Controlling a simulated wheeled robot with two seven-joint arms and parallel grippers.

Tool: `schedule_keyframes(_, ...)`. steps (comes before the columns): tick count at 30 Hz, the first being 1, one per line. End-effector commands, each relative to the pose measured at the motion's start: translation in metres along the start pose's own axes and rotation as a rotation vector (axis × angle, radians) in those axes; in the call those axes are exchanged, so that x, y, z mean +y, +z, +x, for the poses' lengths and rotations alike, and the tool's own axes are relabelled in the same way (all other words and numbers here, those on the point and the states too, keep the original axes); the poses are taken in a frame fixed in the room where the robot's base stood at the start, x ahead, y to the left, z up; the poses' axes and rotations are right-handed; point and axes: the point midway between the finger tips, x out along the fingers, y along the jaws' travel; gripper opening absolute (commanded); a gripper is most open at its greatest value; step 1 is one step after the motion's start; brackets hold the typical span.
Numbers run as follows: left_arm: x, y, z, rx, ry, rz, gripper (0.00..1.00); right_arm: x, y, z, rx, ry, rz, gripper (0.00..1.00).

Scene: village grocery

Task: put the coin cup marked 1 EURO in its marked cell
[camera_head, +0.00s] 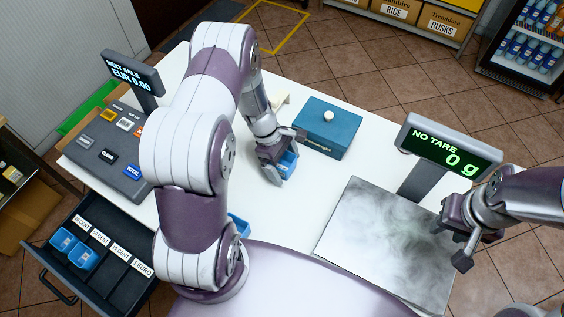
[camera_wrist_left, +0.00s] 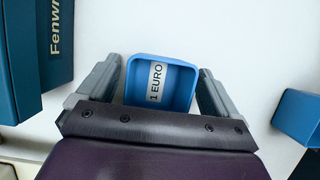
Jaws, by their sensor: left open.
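The coin cup marked 1 EURO (camera_wrist_left: 178,88) is a small blue open cup with a white label, standing on the white counter. It also shows in the head view (camera_head: 288,162), partly covered by my left gripper (camera_head: 273,168). In the left wrist view, the open fingers of my left gripper (camera_wrist_left: 160,95) stand on either side of the cup, with small gaps. The open drawer (camera_head: 42,279) at lower left has labelled cells; the 1 EURO label (camera_head: 142,268) marks the rightmost cell (camera_head: 124,291), which looks empty. My right gripper (camera_head: 452,243) is open and empty over the scale plate.
Two blue cups (camera_head: 63,240) (camera_head: 83,257) sit in the drawer's left cells. Another blue cup (camera_head: 240,226) is partly hidden behind my left arm. A teal box (camera_head: 326,130), a scale plate (camera_head: 385,245) and a till keypad (camera_head: 112,150) stand on the counter.

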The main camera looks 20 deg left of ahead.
Motion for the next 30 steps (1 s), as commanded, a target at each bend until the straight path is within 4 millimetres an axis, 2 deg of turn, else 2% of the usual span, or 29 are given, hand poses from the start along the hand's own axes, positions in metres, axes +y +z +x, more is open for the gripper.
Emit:
schedule_keyframes(5,0.001,0.000,0.000,0.001,0.001,0.001,0.94,0.000,0.000,0.000,0.000,0.000,0.000,0.38)
schedule_keyframes(10,0.001,0.000,0.000,0.001,0.001,0.001,0.42,0.000,0.000,0.001,0.000,0.000,0.000,0.38)
schedule_keyframes(11,0.001,0.000,0.000,0.001,0.001,0.001,0.39,0.000,0.000,0.001,0.000,0.000,0.000,0.38)
schedule_keyframes(13,0.001,0.000,0.000,0.001,0.001,0.001,0.39,0.000,0.000,0.000,0.000,0.000,0.000,0.38)
schedule_keyframes(14,0.001,0.000,0.000,0.001,0.001,0.001,0.34,0.000,0.000,0.000,0.000,0.000,0.000,0.38)
schedule_keyframes(21,0.001,0.001,-0.003,0.001,0.002,0.002,0.34,0.000,0.000,0.002,0.000,0.000,0.000,0.38)
schedule_keyframes(25,0.001,0.006,-0.016,0.002,0.004,0.003,0.34,0.000,0.001,0.005,0.000,0.000,0.000,0.38)
schedule_keyframes(28,0.002,0.013,-0.034,0.003,0.006,0.004,0.34,0.000,0.001,0.008,0.000,0.000,0.000,0.38)
schedule_keyframes(29,0.001,0.017,-0.039,0.002,0.005,0.005,0.34,0.000,0.001,0.010,0.000,0.000,0.000,0.38)
schedule_keyframes(30,0.001,0.028,-0.038,0.002,0.002,0.008,0.34,0.000,0.001,0.011,0.000,0.000,0.000,0.38)
